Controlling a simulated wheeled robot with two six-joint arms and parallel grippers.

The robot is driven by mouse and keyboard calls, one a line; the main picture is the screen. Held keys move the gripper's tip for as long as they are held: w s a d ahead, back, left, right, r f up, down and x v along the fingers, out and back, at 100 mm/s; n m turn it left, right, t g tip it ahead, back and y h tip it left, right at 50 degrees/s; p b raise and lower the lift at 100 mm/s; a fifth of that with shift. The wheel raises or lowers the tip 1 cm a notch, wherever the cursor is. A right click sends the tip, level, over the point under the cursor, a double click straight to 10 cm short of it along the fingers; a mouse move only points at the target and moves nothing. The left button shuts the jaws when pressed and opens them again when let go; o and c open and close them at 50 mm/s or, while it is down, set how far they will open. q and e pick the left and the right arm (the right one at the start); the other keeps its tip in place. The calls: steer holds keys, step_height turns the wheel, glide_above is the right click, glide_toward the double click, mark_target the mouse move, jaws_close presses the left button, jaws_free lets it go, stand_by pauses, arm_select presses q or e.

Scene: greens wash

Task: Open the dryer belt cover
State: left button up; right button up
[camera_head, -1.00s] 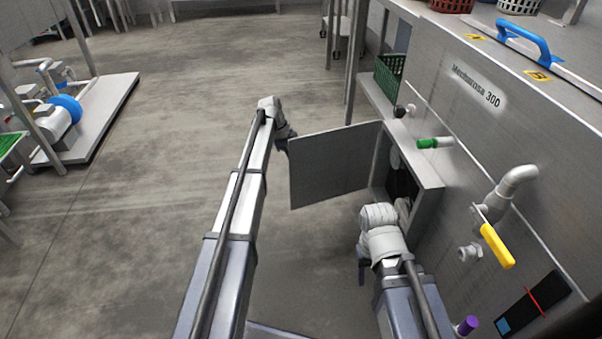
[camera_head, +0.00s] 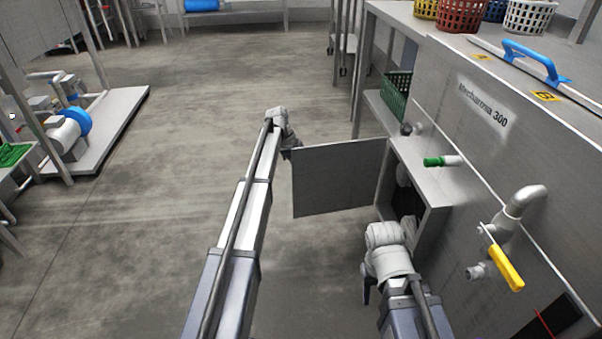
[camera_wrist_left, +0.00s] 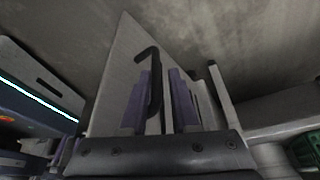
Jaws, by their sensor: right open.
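The dryer belt cover (camera_head: 338,178) is a flat grey panel standing swung out from the machine's side, with the dark opening behind it exposed. My left gripper (camera_head: 290,153) is at the cover's outer edge, largely hidden in the head view. In the left wrist view, its two purple-padded fingers (camera_wrist_left: 160,108) lie on either side of a black hooked handle (camera_wrist_left: 155,75) in front of the pale cover. I cannot tell whether they grip it. My right gripper (camera_head: 368,291) hangs open below its wrist, in front of the opening and apart from the cover.
The machine body (camera_head: 450,150) fills the right side. A yellow lever (camera_head: 506,268), a pipe (camera_head: 522,203) and a green-handled valve (camera_head: 440,161) stick out of it. A green basket (camera_head: 396,95) stands on a shelf behind. The floor (camera_head: 200,150) left of the cover is clear.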

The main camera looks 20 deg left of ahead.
arm_select(q)
steer(key=shift+o, duration=1.3)
steer(key=p+v, duration=0.7)
steer(key=shift+r, duration=0.35)
steer(key=shift+a, duration=0.15)
